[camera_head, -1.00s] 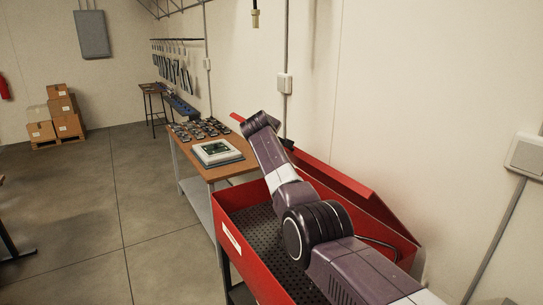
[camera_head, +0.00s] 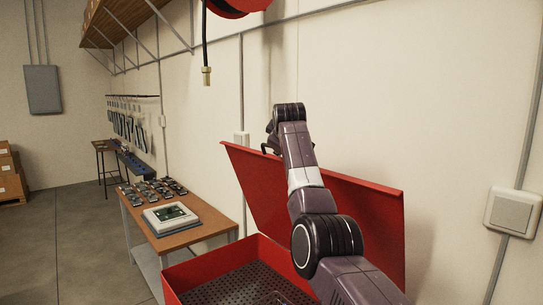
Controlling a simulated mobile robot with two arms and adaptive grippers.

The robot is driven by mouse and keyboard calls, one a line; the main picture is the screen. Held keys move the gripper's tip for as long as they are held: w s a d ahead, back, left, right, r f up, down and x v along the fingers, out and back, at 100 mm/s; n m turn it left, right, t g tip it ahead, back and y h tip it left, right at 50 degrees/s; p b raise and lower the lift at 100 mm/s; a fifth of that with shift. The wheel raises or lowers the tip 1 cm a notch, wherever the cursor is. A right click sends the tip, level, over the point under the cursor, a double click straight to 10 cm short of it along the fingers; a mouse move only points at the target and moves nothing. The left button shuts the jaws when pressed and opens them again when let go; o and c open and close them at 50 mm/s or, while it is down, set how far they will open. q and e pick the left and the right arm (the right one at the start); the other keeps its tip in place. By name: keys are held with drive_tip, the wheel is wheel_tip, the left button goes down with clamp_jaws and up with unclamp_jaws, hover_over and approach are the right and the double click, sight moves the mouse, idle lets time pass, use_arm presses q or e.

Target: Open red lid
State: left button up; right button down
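The red lid (camera_head: 365,207) stands raised and tilted back at the rear of the red box (camera_head: 192,270), near the wall. The box is open at the top, and its dark perforated inside shows. My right arm reaches over the box from the lower right, in front of the lid. My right gripper (camera_head: 268,147) is at the lid's upper left edge, mostly hidden behind my wrist; whether its fingers touch or hold the lid is not clear. My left gripper is out of view.
A wooden workbench (camera_head: 207,232) stands left of the box, with a white device (camera_head: 170,218) and several small dark parts on it. A hose end (camera_head: 207,76) hangs above. The wall is close behind the lid. Open floor lies at the left.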

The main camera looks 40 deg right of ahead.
drive_tip(key=c, duration=2)
unclamp_jaws()
drive_tip(key=shift+d+f, duration=0.1)
drive_tip(key=shift+f, duration=0.05)
drive_tip(key=shift+s+a+r, duration=0.35)
drive_tip(key=shift+r, duration=0.05)
drive_tip(key=v, duration=1)
drive_tip(key=shift+s+a+r, duration=0.1)
drive_tip(key=shift+s, duration=0.25)
